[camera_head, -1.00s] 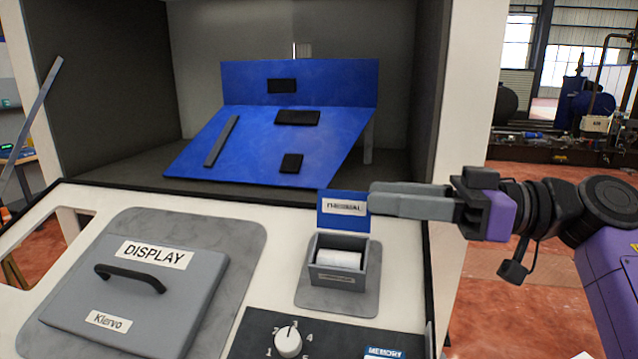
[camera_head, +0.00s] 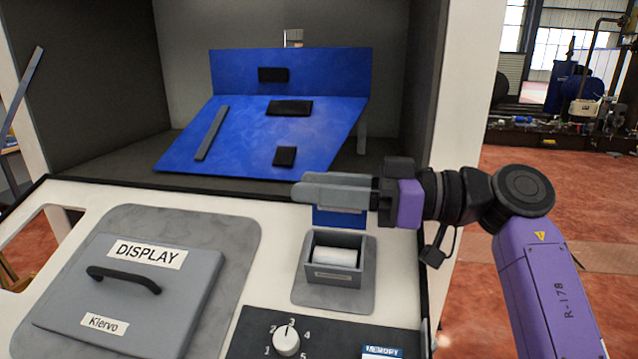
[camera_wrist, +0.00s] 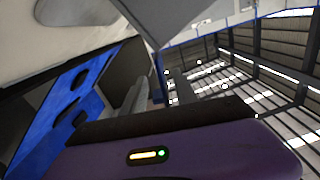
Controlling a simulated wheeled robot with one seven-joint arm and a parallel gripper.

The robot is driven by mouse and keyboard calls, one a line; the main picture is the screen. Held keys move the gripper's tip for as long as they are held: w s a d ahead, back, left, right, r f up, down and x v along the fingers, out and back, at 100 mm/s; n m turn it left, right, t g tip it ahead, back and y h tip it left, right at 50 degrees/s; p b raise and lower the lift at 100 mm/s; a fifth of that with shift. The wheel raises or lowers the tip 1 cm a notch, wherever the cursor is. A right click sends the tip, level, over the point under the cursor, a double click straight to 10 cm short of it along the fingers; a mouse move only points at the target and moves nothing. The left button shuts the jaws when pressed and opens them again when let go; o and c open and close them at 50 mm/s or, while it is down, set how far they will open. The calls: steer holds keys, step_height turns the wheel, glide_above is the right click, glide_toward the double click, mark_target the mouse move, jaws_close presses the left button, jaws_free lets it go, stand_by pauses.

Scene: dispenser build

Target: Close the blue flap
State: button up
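The blue flap (camera_head: 338,218) stands raised at the back edge of a small open grey box (camera_head: 334,276) on the console. A white roll (camera_head: 335,257) lies inside the box. My gripper (camera_head: 298,188) points left across the flap's upper part and hides its label in the head view.
A grey DISPLAY cover (camera_head: 130,290) with a black handle is at the left. A dial panel (camera_head: 310,335) sits in front of the box. Behind is a dark recess with a tilted blue panel (camera_head: 240,145). The recess's right wall (camera_head: 425,110) stands close behind my gripper.

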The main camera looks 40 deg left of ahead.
jaws_close()
